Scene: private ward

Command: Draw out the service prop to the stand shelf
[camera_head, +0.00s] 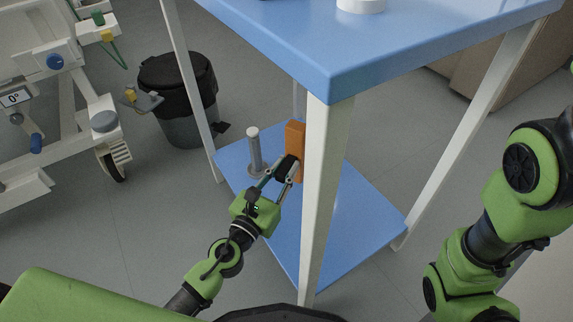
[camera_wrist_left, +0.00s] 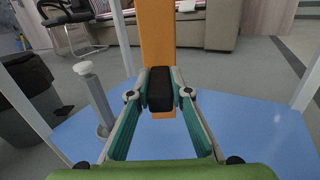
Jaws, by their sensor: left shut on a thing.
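The stand has a blue lower shelf (camera_head: 363,221), which also shows in the left wrist view (camera_wrist_left: 255,135). A tall orange piece (camera_head: 294,137), likely the service prop, stands upright over this shelf near a white leg. It also shows in the left wrist view (camera_wrist_left: 157,35). My left gripper (camera_head: 285,170) is shut on a black block (camera_wrist_left: 160,90) directly in front of the orange piece. I cannot tell whether the block is joined to it. The orange piece's lower end is partly hidden by the gripper. My right arm is at the right; its gripper is out of view.
A grey post on a round base (camera_head: 254,150) stands on the shelf left of my left gripper. White legs (camera_head: 326,190) and the blue tabletop (camera_head: 330,60) hem the shelf in. A black bin (camera_head: 180,90) and a white bed (camera_head: 60,80) stand to the left.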

